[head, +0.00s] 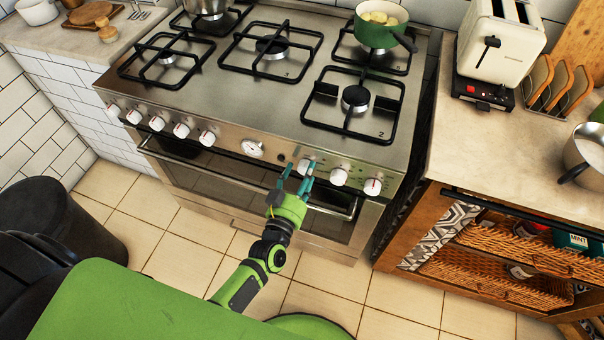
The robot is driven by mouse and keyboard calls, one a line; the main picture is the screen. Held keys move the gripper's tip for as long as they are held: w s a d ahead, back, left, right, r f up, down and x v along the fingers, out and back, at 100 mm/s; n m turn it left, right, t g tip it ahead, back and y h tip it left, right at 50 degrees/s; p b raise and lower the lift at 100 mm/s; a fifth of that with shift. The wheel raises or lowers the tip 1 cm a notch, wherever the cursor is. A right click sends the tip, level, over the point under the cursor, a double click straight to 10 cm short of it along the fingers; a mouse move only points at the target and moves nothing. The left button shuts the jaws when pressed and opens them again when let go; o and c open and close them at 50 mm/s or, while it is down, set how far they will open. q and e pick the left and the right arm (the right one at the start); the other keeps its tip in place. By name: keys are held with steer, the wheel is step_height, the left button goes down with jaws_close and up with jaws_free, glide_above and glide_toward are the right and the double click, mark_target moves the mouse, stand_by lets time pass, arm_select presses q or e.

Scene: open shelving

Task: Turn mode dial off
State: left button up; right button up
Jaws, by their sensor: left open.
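A steel stove (262,75) has a row of white knobs with red marks along its front panel. My left gripper (298,172) is open in front of the panel, its teal fingertips beside the white dial (306,166) just right of the round gauge (252,148). The fingers partly cover this dial; I cannot tell whether they touch it. Two more dials (338,177) and (372,187) sit to its right, and several to the left of the gauge. Labels are too small to read, so I cannot tell which is the mode dial. My right gripper is not in view.
The oven handle (335,213) runs below the dials, close to my left gripper. A green pot (376,36) stands on the back right burner. A wooden counter with a toaster (500,42) is at the right. The tiled floor before the stove is mostly clear.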

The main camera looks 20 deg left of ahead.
arm_select(q)
steer(key=c, duration=1.1)
steer(key=shift+c, duration=0.2)
steer(key=shift+n, duration=0.3)
steer(key=n, duration=0.5)
steer(key=shift+s+d+f, duration=0.1)
steer(key=shift+f, duration=0.05)
steer(key=n+b, duration=0.1)
steer(key=n, duration=0.5)
steer(key=shift+d, duration=0.1)
steer(key=shift+n, duration=0.3)
steer(key=o, duration=1.1)
steer(key=shift+o, duration=0.2)
